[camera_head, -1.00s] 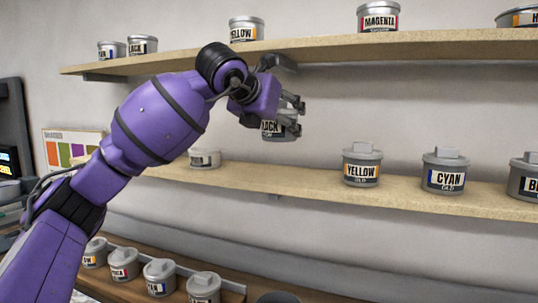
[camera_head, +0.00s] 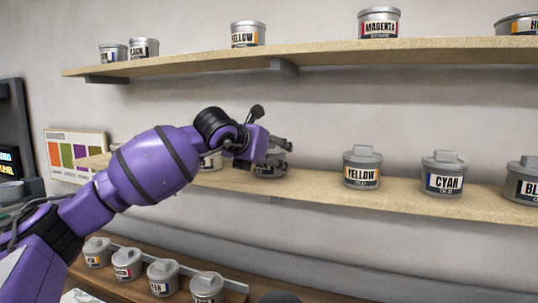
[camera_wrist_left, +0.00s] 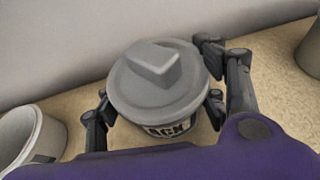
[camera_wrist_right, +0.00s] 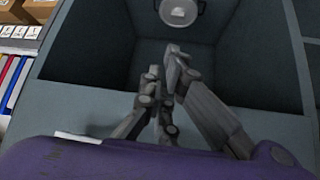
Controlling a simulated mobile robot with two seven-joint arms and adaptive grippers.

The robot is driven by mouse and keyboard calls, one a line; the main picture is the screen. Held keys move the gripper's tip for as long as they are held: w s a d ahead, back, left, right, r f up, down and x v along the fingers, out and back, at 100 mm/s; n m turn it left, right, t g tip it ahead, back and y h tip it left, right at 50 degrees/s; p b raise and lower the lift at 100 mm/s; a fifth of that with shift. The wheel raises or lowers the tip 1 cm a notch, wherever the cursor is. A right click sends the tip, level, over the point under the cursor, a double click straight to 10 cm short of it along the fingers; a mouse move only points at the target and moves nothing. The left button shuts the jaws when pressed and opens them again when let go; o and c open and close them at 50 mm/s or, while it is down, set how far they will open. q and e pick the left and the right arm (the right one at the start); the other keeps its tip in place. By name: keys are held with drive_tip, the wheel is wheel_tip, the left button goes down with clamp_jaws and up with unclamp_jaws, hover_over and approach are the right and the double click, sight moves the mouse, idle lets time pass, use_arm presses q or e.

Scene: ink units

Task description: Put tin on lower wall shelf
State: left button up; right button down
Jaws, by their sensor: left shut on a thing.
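My left gripper (camera_head: 272,158) is shut on a grey lidded tin (camera_head: 268,171), its fingers on either side of it.
The CYAN OLD tin (camera_head: 443,174) and another tin (camera_head: 523,181) stand farther right on the lower shelf. The upper shelf (camera_head: 330,54) holds several tins. More tins (camera_head: 162,278) stand below. A dark bin (camera_wrist_right: 90,97) with a pale lidded pot (camera_wrist_right: 178,12) lies before my right gripper.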

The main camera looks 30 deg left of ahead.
use_arm(q)
drive_tip(key=o, duration=1.2)
drive_tip(key=shift+f, duration=0.2)
drive_tip(key=o, duration=0.4)
drive_tip(key=shift+r, duration=0.1)
drive_tip(key=shift+r, duration=0.15)
drive_tip(key=v, duration=1.2)
